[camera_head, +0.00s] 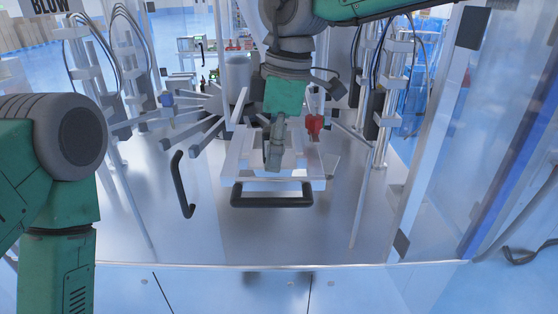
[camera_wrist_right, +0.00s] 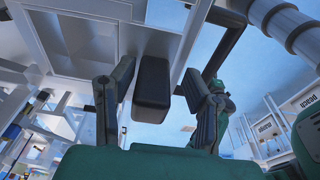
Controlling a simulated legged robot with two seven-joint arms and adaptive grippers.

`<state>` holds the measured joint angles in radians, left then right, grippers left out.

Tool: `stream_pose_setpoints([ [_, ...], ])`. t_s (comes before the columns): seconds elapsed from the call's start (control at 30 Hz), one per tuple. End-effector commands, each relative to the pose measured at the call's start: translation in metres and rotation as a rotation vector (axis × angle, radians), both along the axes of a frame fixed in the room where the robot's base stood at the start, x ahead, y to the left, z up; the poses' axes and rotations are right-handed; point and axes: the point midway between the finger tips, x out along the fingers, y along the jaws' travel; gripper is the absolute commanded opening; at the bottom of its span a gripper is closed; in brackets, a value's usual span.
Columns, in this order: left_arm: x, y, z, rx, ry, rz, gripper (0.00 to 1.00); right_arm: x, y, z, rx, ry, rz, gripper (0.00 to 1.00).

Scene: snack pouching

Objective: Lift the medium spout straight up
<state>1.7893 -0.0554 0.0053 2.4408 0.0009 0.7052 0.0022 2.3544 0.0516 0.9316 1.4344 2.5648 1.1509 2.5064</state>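A pale metal spout frame (camera_head: 236,167) stands at the middle of the machine in the head view, with a black bar handle (camera_head: 271,202) across its front. I cannot tell the spout's size from these views. My right gripper (camera_head: 272,163) points down over the frame. In the right wrist view the right gripper (camera_wrist_right: 158,70) has its two fingers apart. A black block (camera_wrist_right: 152,82), perhaps a handle of the spout, shows between them with gaps on both sides. My left arm is at the left edge of the head view; its gripper is out of view.
Metal arms fan out to the left of the frame, and another black handle (camera_head: 181,184) hangs there. A red part (camera_head: 314,123) is just right of my right gripper. Upright posts with hoses stand on both sides. The front metal deck (camera_head: 280,240) is clear.

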Motion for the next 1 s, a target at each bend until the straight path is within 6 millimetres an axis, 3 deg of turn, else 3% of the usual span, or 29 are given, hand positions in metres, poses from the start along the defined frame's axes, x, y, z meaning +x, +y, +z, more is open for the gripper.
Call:
stream_pose_setpoints([
  [0.03,0.0,0.0,0.0,0.0,0.0,0.001,0.51,-0.001,0.002,0.0,-0.001,0.0,0.001,0.2],
  [0.1,0.0,0.0,0.0,0.001,0.0,0.001,0.51,0.0,0.001,0.0,0.0,0.0,0.001,0.0],
  [0.57,0.0,0.0,0.0,0.0,0.0,0.001,0.51,0.0,-0.003,0.004,0.007,-0.002,0.002,0.0],
  [0.67,0.0,0.0,-0.002,0.0,0.0,0.001,0.51,0.001,-0.003,0.014,0.007,-0.005,0.0,0.0],
  [1.0,0.0,0.0,-0.006,0.001,0.0,0.001,0.51,0.001,-0.004,0.079,0.006,-0.005,-0.001,0.0],
])
